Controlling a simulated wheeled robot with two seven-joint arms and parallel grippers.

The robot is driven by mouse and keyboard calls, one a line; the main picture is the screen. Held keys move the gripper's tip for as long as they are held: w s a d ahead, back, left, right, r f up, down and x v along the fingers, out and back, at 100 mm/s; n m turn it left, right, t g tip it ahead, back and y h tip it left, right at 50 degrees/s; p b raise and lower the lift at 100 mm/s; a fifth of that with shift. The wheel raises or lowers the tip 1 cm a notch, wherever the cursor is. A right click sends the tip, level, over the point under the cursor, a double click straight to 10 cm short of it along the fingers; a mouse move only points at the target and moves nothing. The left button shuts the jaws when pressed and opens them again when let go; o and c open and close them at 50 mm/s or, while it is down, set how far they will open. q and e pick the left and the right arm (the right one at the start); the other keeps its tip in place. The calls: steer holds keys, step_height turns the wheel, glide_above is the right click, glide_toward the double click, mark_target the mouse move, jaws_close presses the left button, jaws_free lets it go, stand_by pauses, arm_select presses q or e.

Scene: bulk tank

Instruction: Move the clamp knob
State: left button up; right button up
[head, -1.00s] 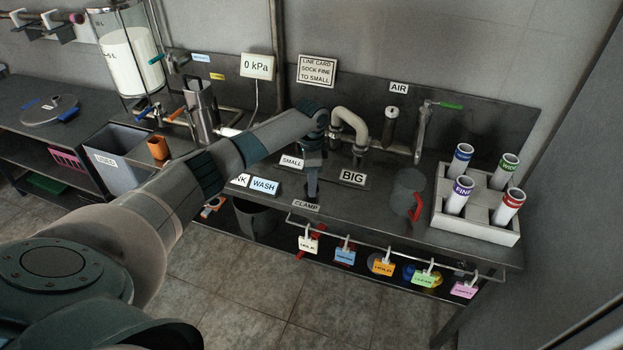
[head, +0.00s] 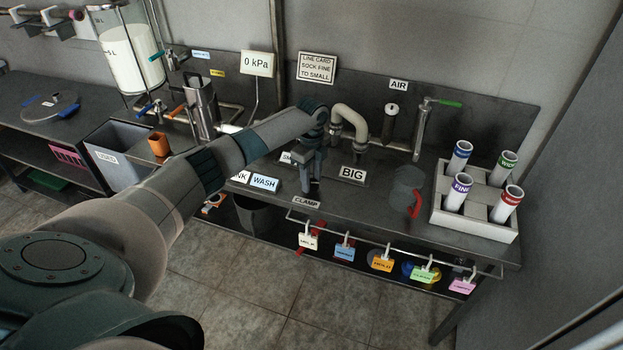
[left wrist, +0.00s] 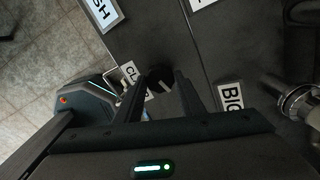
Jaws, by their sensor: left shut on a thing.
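My left gripper (head: 312,188) reaches down over the bench, just behind the CLAMP label (head: 306,202). It is shut on the dark clamp knob (left wrist: 159,77), which shows between the two finger ends in the left wrist view (left wrist: 160,90). The CLAMP label (left wrist: 132,76) lies beside the knob there. In the head view the fingers largely hide the knob. My right gripper is in neither view.
The BIG label (head: 352,173) and a bent pale pipe (head: 350,122) stand right of the gripper. WASH (head: 265,182) lies to its left. A tag rail (head: 400,246) runs along the front edge. A rack of labelled tubes (head: 448,222) stands at right.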

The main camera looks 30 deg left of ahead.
mark_target(312, 183)
arm_select(q)
steer(key=shift+r, duration=0.1)
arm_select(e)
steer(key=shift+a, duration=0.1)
arm_select(q)
steer(key=o, duration=0.8)
steer(key=shift+o, duration=1.2)
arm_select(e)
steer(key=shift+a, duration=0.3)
arm_select(q)
step_height(312, 183, up, 17)
steer(key=b, duration=0.3)
steer(key=shift+r+b, duration=0.15)
steer(key=shift+b, duration=0.25)
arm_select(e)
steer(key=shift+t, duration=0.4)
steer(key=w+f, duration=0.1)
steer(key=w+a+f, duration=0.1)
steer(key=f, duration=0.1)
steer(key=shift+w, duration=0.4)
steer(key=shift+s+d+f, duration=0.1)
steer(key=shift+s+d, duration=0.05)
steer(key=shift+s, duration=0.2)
